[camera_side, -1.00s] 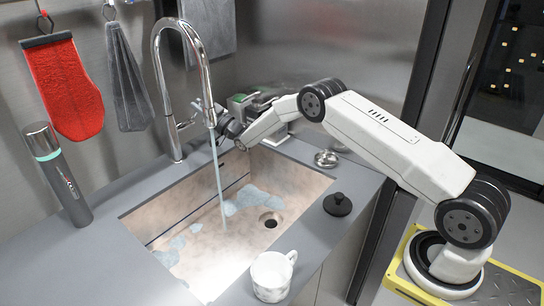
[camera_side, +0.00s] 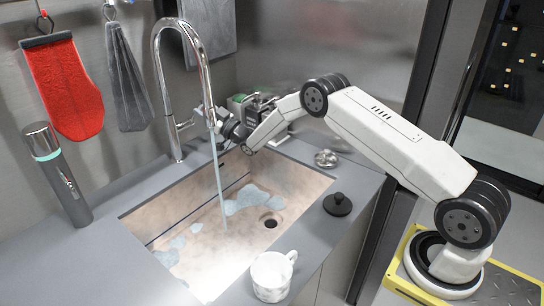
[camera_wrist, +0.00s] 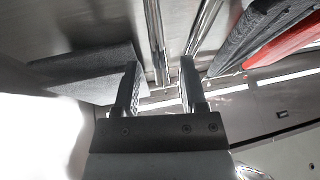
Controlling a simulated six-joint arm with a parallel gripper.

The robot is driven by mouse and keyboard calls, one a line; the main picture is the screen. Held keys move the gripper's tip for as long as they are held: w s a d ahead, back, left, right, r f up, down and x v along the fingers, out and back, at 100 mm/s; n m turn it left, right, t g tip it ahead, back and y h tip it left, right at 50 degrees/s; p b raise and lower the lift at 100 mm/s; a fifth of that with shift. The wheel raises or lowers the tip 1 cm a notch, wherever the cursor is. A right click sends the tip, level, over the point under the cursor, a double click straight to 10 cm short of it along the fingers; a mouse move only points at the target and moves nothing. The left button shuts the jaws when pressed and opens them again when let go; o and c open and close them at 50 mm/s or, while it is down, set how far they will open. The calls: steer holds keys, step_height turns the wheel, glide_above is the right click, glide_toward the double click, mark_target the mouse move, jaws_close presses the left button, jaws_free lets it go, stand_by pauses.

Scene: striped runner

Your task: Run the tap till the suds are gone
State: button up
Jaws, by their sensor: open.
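The chrome tap (camera_side: 160,85) arches over the sink (camera_side: 160,212), and a thin stream of water (camera_side: 217,180) falls from its spout into the basin. Pale blue-grey suds (camera_side: 245,199) lie on the basin floor beside the drain (camera_side: 270,220), with more patches towards the left. My gripper (camera_side: 222,118) is just right of the spout, at about the height of the tap's side lever (camera_side: 184,124). In the wrist view my gripper (camera_wrist: 160,80) is open, with chrome tubing (camera_wrist: 157,45) beyond the fingers. Whether it touches the tap is unclear.
A white mug (camera_side: 270,277) stands on the front counter edge. A black stopper (camera_side: 338,204) and a metal lid (camera_side: 326,158) sit right of the basin. A bottle (camera_side: 58,172) stands left; a red mitt (camera_side: 65,88) and grey cloth (camera_side: 128,80) hang behind.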

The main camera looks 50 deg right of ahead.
steer(key=shift+v, duration=2.75)
steer(key=shift+r, duration=0.1)
jaws_close()
steer(key=s+a+r+m+g+h, duration=0.1)
steer(key=s+m+g+h, duration=0.3)
steer(key=s, duration=0.1)
steer(key=shift+s+a+r+h, duration=0.2)
steer(key=shift+s+r+h, duration=0.05)
steer(key=shift+s+h, duration=0.15)
steer(key=shift+w, duration=0.15)
steer(key=w, duration=0.8)
